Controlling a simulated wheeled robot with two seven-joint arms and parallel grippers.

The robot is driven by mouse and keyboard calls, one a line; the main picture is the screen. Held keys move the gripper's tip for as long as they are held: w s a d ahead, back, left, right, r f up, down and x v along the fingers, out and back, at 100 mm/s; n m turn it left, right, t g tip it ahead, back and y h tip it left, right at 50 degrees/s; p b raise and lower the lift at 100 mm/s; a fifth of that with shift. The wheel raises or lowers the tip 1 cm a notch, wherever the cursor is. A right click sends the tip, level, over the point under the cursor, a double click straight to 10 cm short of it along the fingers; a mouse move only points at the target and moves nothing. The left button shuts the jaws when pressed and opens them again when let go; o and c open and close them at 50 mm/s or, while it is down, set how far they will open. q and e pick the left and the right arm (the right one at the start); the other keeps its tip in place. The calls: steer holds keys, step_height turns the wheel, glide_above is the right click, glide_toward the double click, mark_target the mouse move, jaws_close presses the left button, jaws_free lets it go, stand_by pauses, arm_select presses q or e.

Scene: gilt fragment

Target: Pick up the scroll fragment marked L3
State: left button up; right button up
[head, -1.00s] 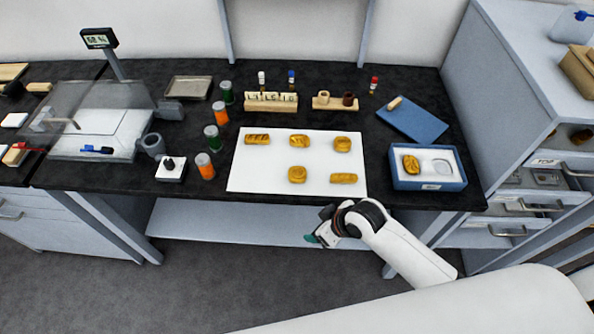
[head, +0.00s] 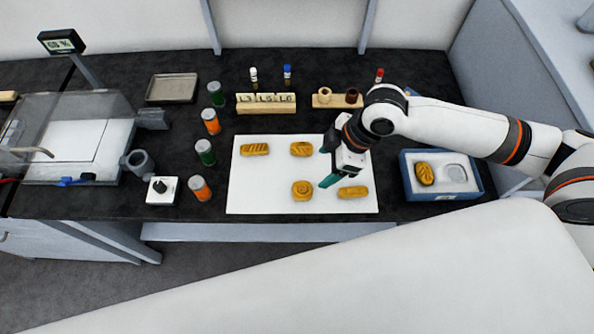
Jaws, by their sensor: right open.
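Several gilt scroll fragments lie on a white mat (head: 262,195). One with slanted grooves lies back left (head: 255,149), and a rounded one lies back middle (head: 301,149). A round spiral one (head: 302,190) lies front middle, and a long one (head: 352,192) lies front right. The back right fragment is hidden behind my right gripper. No L3 mark is readable on any fragment. My right gripper (head: 328,166) is open and empty above the mat's right half, its teal fingertips apart. My left gripper is not in view.
A blue box (head: 444,196) at the right holds one fragment (head: 425,174) beside an empty recess. A wooden block (head: 266,109) with letter tiles stands behind the mat. Orange and green jars (head: 200,188) line its left side. A glass-shielded balance (head: 75,150) stands far left.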

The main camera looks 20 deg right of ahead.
steer(key=p, duration=0.1)
glide_toward(305, 188)
steer(key=x, duration=0.2)
steer(key=shift+s+a+f, duration=0.15)
steer(key=shift+s+f, duration=0.1)
steer(key=shift+f, duration=0.1)
steer(key=shift+w+a+f, duration=0.1)
steer(key=shift+a+f, duration=0.05)
steer(key=shift+f, duration=0.2)
steer(key=shift+w+f, duration=0.2)
steer(key=shift+f, duration=0.1)
steer(key=p+x, duration=0.2)
steer(key=x, duration=0.2)
steer(key=shift+a+f, duration=0.15)
steer(key=shift+w+a+f, duration=0.1)
steer(key=shift+f, duration=0.25)
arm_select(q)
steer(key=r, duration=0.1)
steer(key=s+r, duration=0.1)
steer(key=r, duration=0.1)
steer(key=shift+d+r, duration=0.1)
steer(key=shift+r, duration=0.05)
arm_select(e)
steer(key=shift+c, duration=0.5)
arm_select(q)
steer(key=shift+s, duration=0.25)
arm_select(e)
steer(key=c, duration=1)
steer(key=shift+o, duration=0.2)
steer(key=shift+r, duration=0.1)
